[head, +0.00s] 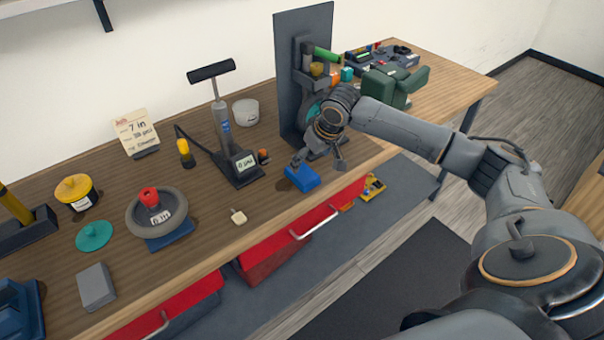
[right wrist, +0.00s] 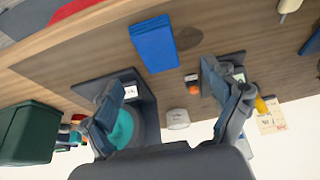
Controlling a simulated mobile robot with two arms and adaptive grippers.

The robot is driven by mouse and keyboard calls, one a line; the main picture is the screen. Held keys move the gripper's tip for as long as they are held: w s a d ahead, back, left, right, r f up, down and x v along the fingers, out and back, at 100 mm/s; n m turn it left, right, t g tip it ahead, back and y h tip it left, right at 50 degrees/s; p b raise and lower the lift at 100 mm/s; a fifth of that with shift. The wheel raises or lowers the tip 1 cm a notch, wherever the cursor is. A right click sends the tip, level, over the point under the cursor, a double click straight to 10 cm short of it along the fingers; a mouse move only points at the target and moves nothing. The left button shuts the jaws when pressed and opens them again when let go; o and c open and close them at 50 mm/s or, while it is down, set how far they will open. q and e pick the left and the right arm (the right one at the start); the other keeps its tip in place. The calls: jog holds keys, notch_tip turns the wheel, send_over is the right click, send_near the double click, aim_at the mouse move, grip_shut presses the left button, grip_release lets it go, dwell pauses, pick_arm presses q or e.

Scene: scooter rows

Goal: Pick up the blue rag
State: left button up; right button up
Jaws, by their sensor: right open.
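The blue rag (head: 302,178) is a folded block lying on the wooden workbench near its front edge. It also shows in the right wrist view (right wrist: 153,43), beyond the fingertips and between their lines. My right gripper (head: 319,163) is open and empty just above the rag and a little to its right in the head view. Its two fingers show spread wide in the right wrist view (right wrist: 172,98), with a gap between them and the rag. My left gripper is not in view.
A dark upright panel (head: 289,85) on a base stands behind the gripper. A pump with a gauge (head: 240,165) stands left of the rag. A small pale tag (head: 238,216) lies nearer the front edge. A red drawer (head: 310,222) sits below the bench (head: 205,235).

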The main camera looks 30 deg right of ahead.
aim_at(304, 173)
jog(key=x, duration=0.3)
jog(key=shift+d+p+x, duration=0.15)
jog(key=shift+p+x, duration=0.35)
jog(key=shift+x, duration=0.85)
jog(key=shift+d+p+x, duration=0.15)
jog(key=shift+p+x, duration=0.3)
jog(key=shift+x, duration=0.85)
jog(key=c, duration=1.1)
